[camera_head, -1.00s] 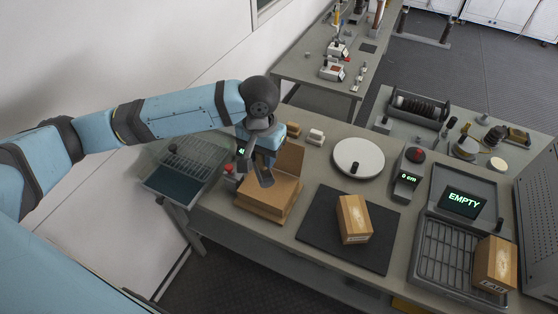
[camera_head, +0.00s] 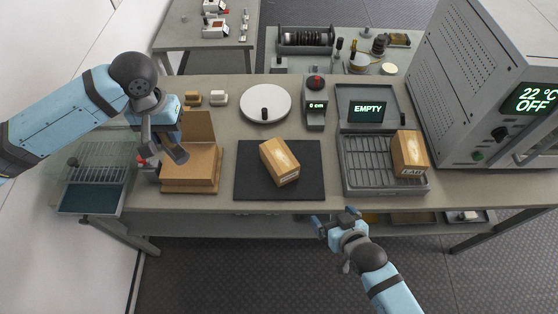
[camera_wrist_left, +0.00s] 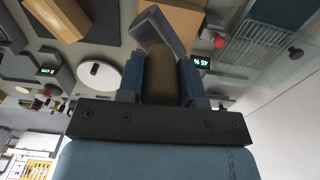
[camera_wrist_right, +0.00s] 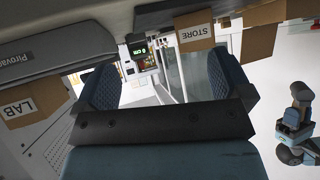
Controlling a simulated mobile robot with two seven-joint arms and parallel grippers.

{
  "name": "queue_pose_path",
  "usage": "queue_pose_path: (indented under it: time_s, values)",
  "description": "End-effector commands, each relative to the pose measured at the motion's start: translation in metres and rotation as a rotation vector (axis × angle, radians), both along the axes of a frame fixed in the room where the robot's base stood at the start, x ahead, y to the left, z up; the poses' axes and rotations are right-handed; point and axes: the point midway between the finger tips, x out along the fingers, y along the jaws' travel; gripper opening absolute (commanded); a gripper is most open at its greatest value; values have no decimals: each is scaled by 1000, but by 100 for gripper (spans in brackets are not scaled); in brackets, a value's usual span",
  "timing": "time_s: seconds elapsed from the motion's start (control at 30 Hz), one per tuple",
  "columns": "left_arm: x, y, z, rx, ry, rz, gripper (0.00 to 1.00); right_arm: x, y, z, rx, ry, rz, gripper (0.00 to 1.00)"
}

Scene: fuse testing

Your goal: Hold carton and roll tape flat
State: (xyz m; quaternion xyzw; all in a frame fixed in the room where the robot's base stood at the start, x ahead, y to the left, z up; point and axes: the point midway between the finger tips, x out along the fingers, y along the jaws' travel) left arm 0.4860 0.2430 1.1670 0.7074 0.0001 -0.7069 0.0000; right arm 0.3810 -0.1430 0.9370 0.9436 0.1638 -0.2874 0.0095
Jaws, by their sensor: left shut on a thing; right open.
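A closed carton (camera_head: 277,163) with a pale strip on top lies slightly turned on the black mat (camera_head: 250,188). My left gripper (camera_head: 170,135) is above the tan box with a raised panel (camera_head: 195,165), left of the mat. It is shut on a brown piece (camera_wrist_left: 160,72), which joins or sits beside an angled grey part (camera_wrist_left: 162,30); I cannot tell whether this is the tape roller. My right gripper (camera_head: 336,220) is open and empty, in front of the table's front edge, below and right of the carton. It also shows in the right wrist view (camera_wrist_right: 160,88).
Right of the mat is a wire rack tray (camera_head: 375,188) holding a LAB box (camera_head: 409,152) beside an EMPTY display (camera_head: 367,113). A white disc (camera_head: 265,103) and a red-button unit (camera_head: 316,103) stand behind. A large oven (camera_head: 480,80) is at right, a basket (camera_head: 100,170) at left.

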Motion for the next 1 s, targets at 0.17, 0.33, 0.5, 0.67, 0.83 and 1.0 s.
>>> queue_pose_path:
  time_s: [0.17, 0.33, 0.5, 0.67, 0.83, 1.0]
  values:
    - [0, 0, -1, 0, -1, 0, 14, 48, 46, 10, -17, -12, 99, 97]
    - [0, 0, -2, 0, -1, 0, 14, 74, 71, 15, -53, -13, 156, 97]
    - [0, 0, -3, 0, -1, 0, 14, 86, 81, 17, -76, -13, 178, 97]
    - [0, 0, -6, 0, -1, 0, 14, 93, 86, 12, -80, -11, 180, 97]
    - [0, 0, -12, 0, -1, 0, 14, 109, 94, 0, -78, -13, 179, 97]
    - [0, 0, -39, 0, -1, 0, 14, 127, 104, -21, -79, -14, 180, 97]
